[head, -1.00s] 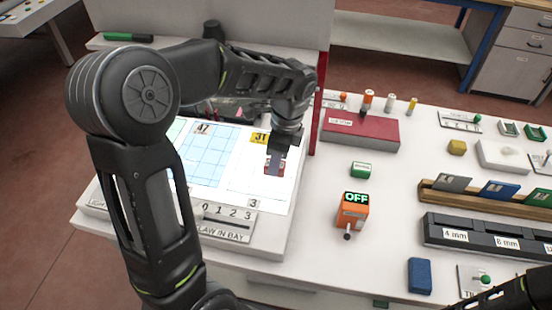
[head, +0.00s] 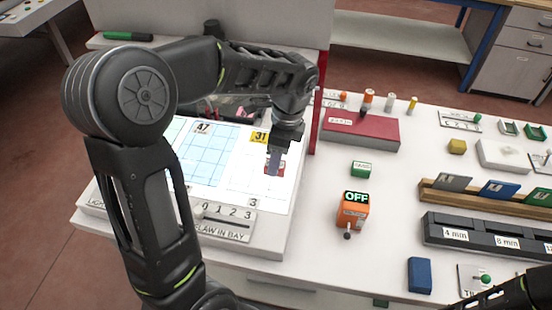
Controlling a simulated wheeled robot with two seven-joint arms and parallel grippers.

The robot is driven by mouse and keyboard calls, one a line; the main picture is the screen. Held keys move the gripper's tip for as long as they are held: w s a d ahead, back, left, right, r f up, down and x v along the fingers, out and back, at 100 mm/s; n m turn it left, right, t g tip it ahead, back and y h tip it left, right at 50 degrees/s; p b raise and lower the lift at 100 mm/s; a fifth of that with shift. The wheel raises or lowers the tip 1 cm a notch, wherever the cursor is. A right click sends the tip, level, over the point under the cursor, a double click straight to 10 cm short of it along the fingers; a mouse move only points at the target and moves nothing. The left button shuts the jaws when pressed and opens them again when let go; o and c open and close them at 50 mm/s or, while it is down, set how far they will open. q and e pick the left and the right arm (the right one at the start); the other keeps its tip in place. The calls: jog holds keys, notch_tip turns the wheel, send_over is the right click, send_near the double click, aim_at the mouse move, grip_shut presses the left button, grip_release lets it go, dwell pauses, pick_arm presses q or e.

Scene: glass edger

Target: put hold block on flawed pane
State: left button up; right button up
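My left gripper (head: 274,163) points down over the right part of the lit light table (head: 262,238). A small red block with a pale label (head: 283,169), likely the hold block, is at its fingertips, over the pane (head: 248,183) in the bay marked 3. The fingers cover the block's middle. I cannot tell whether they grip it or stand just beside it, or whether it touches the pane. A yellow tag reading 31 (head: 260,137) is by this pane. My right gripper is out of view.
An orange switch box reading OFF (head: 352,212), a green block (head: 361,169) and a red case (head: 360,131) stand right of the light table. A wooden rack (head: 440,193) and a dark slotted holder (head: 480,240) are farther right. A red-edged partition rises behind.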

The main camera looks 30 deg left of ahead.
aim_at(283, 166)
pick_arm(q)
notch_tip(283, 166, up, 11)
jog(key=d, duration=0.1)
jog(key=shift+w+d+p, duration=0.25)
jog(key=shift+d+p, duration=0.05)
jog(key=shift+p, duration=0.1)
jog(key=shift+s+f, duration=0.1)
jog(key=shift+f, duration=0.05)
dwell(0.4)
